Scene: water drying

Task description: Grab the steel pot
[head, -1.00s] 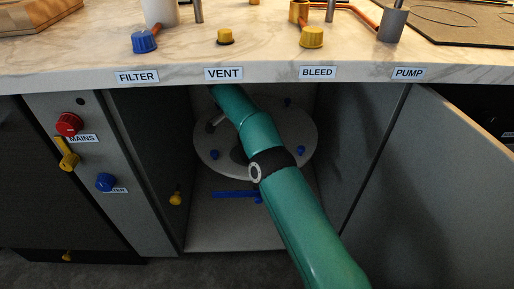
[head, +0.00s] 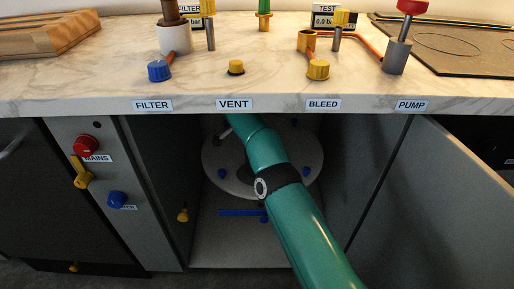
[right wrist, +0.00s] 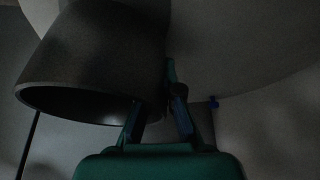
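A dark grey, round, open-ended vessel (right wrist: 95,60), which looks like the steel pot, fills the upper left of the right wrist view with its rim toward the lower left. My right gripper (right wrist: 158,105) is at the right end of this rim. Its two fingers stand some way apart, with the vessel's dark edge seen between or behind them. It is too dark to tell whether they touch it. In the head view my right arm reaches into the open cabinet and hides its own gripper and most of the vessel. My left gripper is not in view.
Inside the cabinet a pale round plate (head: 217,165) with several blue knobs sits at the back. A blue bar (head: 238,213) is below it. The cabinet door (head: 450,200) stands open at right. The counter edge (head: 280,104) runs above my arm; a valve panel (head: 85,215) is at left.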

